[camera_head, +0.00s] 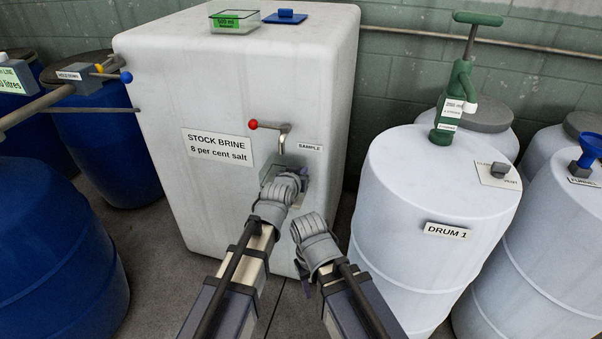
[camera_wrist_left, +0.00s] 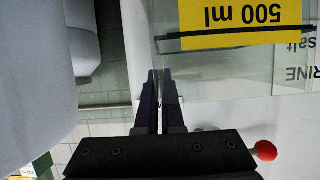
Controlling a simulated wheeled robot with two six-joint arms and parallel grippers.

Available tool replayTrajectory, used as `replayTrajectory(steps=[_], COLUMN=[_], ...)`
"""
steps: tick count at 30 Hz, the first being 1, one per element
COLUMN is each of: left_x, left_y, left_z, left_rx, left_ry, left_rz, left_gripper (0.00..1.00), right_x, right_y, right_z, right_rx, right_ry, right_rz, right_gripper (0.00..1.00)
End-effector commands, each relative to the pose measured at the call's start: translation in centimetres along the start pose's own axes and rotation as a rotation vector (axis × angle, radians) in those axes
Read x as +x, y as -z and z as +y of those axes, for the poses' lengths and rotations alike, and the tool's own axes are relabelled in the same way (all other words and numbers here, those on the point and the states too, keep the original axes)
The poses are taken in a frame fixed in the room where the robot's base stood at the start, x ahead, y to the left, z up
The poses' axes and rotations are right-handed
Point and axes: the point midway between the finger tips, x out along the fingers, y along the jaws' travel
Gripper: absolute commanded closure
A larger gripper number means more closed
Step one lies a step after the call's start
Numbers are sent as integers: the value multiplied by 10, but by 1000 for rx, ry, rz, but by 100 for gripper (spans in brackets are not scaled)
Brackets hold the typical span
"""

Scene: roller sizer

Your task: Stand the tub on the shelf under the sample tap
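The sample tap (camera_head: 283,138) has a red-knobbed lever and sits on the front of the white stock brine tank (camera_head: 230,80). My left gripper (camera_head: 290,180) is just below the tap; its fingertips are hidden behind its wrist in the head view. In the left wrist view its fingers (camera_wrist_left: 160,78) are close together on the edge of a clear tub with a yellow 500 ml label (camera_wrist_left: 240,22). In the head view a sliver of this tub (camera_head: 303,174) shows beside the gripper. The shelf is mostly hidden; whether the tub touches it I cannot tell. My right gripper (camera_head: 304,278) hangs lower right, its fingers unclear.
A green-labelled 500 ml tub (camera_head: 234,20) and a blue lid (camera_head: 285,16) lie on the tank top. A drum marked DRUM 1 (camera_head: 430,200) with a green pump (camera_head: 458,90) stands close on the right. Blue drums (camera_head: 50,220) stand on the left.

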Motion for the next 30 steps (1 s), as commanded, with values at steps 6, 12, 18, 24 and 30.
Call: replayTrajectory(steps=[6,12,18,24,30], left_x=[1,1,1,-4,-29], left_y=[-2,-2,-2,2,4], left_z=[0,0,0,0,-1], left_rx=[0,0,0,0,-1], left_ry=[0,0,0,1,2], left_rz=[0,0,0,0,0], left_gripper=[83,66,66,66,66], right_x=[3,3,2,-3,-15], right_y=[0,0,0,0,-1], right_z=[0,0,0,0,1], right_rx=[0,0,0,0,0], right_ry=[-1,-1,0,0,0], right_rz=[0,0,0,0,0], right_gripper=[50,50,50,50,50])
